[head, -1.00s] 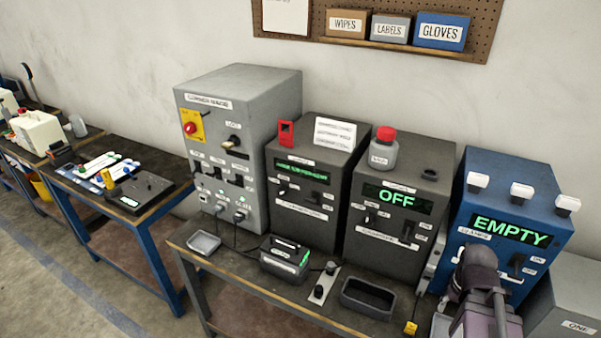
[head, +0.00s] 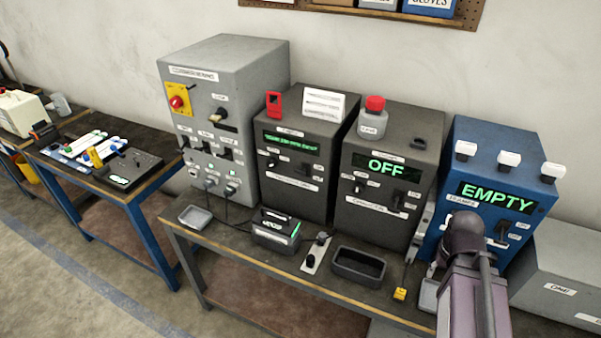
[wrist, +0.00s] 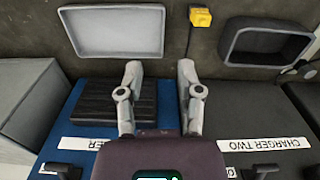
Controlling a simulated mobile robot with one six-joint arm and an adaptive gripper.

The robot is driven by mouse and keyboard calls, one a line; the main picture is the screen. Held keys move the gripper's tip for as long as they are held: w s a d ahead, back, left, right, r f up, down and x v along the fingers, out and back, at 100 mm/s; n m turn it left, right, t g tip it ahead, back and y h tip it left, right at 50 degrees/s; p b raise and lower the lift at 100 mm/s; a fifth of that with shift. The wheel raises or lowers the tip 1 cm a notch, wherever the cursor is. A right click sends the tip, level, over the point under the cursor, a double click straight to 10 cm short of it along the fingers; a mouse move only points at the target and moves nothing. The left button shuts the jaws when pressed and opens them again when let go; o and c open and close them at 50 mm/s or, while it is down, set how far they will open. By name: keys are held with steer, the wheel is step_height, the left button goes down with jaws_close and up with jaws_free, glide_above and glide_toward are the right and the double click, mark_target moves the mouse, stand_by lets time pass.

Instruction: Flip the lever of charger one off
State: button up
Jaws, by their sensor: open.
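The left dark charger box (head: 302,180), with a small green display, stands between the grey cabinet and another dark charger. Its label is too small to read; it appears to be charger one. A black lever (head: 307,170) shows on its front, its position unclear. The right dark charger (head: 380,165) displays "OFF"; its label reads "CHARGER TWO" in the wrist view (wrist: 262,144). My gripper (wrist: 159,68) is open and empty, over the blue unit's edge beside charger two. It is well right of charger one, which does not clearly show in the wrist view.
The blue unit (head: 495,190) reads "EMPTY". A bottle with a red cap (head: 373,116) stands on charger two. A grey cabinet (head: 225,120) stands left.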

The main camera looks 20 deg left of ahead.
steer(key=shift+r, duration=0.1)
steer(key=c, duration=0.3)
steer(key=shift+w+a+r, duration=0.1)
steer(key=shift+w+a, duration=0.05)
steer(key=shift+a, duration=0.05)
jaws_close()
steer(key=w+a+r+n+y+p, duration=0.2)
steer(key=w+a+r+n+p, duration=0.2)
steer(key=a, duration=0.9)
steer(key=w+a+r+n+t+y+p, duration=0.1)
steer(key=w+a+r+n+y+p, duration=0.1)
steer(key=w+a+r+n+p, duration=0.3)
steer(key=w+a+r+n+t+y+p, duration=0.1)
steer(key=w+a+r+n+y+p, duration=0.2)
steer(key=a+r+n+p, duration=0.5)
steer(key=a+r+p, duration=0.1)
steer(key=a+r, duration=0.2)
steer(key=a, duration=0.3)
steer(key=w+a+r+p, duration=0.1)
steer(key=a+r, duration=0.2)
steer(key=a, duration=0.3)
steer(key=shift+w+a+n+p, duration=0.25)
steer(key=shift+a+n+p, duration=0.05)
steer(key=shift+a, duration=0.05)
